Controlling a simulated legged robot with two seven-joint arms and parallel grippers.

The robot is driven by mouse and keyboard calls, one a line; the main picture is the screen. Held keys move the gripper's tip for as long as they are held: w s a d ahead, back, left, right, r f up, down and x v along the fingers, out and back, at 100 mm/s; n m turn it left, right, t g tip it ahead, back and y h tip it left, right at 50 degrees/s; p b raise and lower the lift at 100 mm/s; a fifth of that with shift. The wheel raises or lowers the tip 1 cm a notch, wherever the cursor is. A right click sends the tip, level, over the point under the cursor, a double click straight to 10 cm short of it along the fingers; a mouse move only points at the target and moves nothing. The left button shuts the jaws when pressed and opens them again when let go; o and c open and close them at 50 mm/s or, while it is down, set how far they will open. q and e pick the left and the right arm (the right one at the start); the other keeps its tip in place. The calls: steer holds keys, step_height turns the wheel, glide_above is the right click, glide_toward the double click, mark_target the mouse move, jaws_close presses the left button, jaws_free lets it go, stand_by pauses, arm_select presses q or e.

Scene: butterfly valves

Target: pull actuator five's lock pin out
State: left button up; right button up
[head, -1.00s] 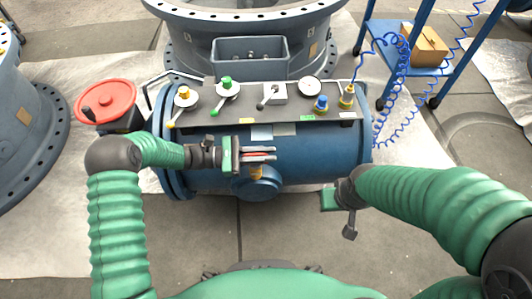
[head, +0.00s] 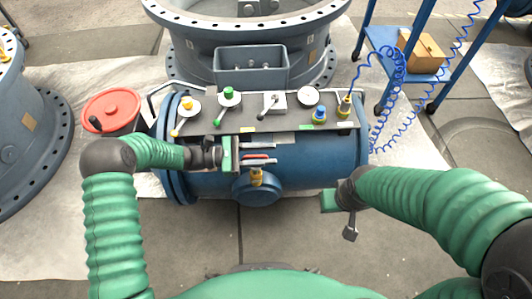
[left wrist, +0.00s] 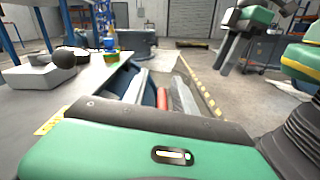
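My left gripper (head: 271,153) is in front of the blue tank's upper front face, just under the control panel. Its two grey fingers are apart and point right. A red bar (head: 256,156) lies between them, and it also shows in the left wrist view (left wrist: 163,98), with a gap to one finger. I cannot tell whether it is the lock pin's handle. A brass fitting (head: 256,177) is just below it, above a round blue cap (head: 257,190). No actuator number is readable.
The grey panel (head: 280,115) on the blue tank (head: 320,155) carries several coloured knobs, levers and a gauge. A grey bin (head: 250,67) stands behind. A blue cart (head: 410,70) with coiled hoses is at back right.

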arm_select(q)
steer(key=a+p, duration=0.4)
steer(key=a, duration=1.3)
steer(key=shift+d, duration=0.1)
